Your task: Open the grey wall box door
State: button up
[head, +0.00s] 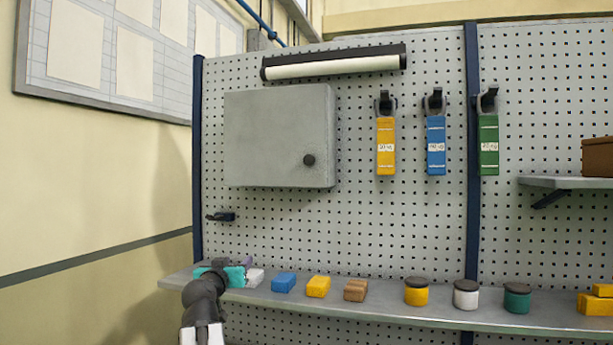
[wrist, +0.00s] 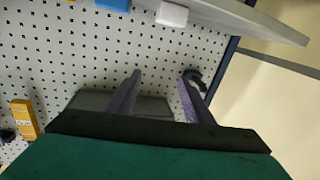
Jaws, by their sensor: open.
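The grey wall box (head: 265,135) hangs on the pegboard at upper left, its door flat and looking shut. A dark round knob (head: 308,160) sits near the door's lower right corner. My gripper (head: 248,262) is low, by the left end of the shelf, below the box and apart from it. In the wrist view my gripper (wrist: 160,88) has its two purple fingers spread with nothing between them. Part of the grey box (wrist: 152,105) shows behind the fingers there; the knob is hidden in that view.
A shelf (head: 400,312) below holds several blocks and lidded jars. A small black hook (head: 221,216) sticks out below the box; it also shows by the right finger in the wrist view (wrist: 195,75). Yellow, blue and green straps (head: 386,148) hang right of the box. A lamp (head: 333,63) is above.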

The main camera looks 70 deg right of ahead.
jog(key=s+d+r+m+g+h, duration=0.2)
jog(key=s+r+h, duration=0.1)
jog(key=s+r, duration=0.9)
jog(key=m+g+h, duration=0.1)
jog(key=h, duration=0.1)
send_near(309, 160)
jog(key=v, duration=0.6)
jog(key=shift+w+d+p, duration=0.1)
jog(key=shift+w+p, duration=0.1)
jog(key=shift+p, duration=0.15)
jog(key=shift+p+x, duration=2.65)
jog(key=shift+x, duration=4.25)
jog(key=shift+s, duration=0.1)
grip_shut()
